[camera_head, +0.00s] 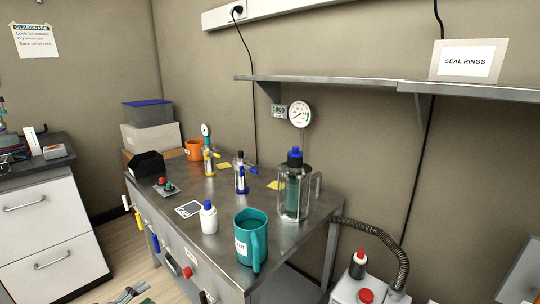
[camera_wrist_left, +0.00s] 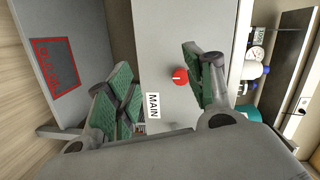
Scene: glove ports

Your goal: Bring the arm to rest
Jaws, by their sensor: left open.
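My left gripper (camera_wrist_left: 160,92) is open, with green-padded fingers spread apart and nothing between them in the left wrist view. Beyond the fingers is a grey cabinet front with a red knob (camera_wrist_left: 180,76) and a white label reading MAIN (camera_wrist_left: 153,105). Part of what looks like the same gripper (camera_head: 130,294) shows at the bottom edge of the head view, low in front of the steel bench (camera_head: 225,225) and apart from it. My right gripper is not in view.
On the bench stand a teal mug (camera_head: 251,240), a white bottle with a blue cap (camera_head: 208,218), a glass vessel (camera_head: 293,190) and valves. Handles stick out from its front. A corrugated hose (camera_head: 385,240) is at right. Wooden floor (camera_head: 125,262) is clear between bench and drawers (camera_head: 40,210).

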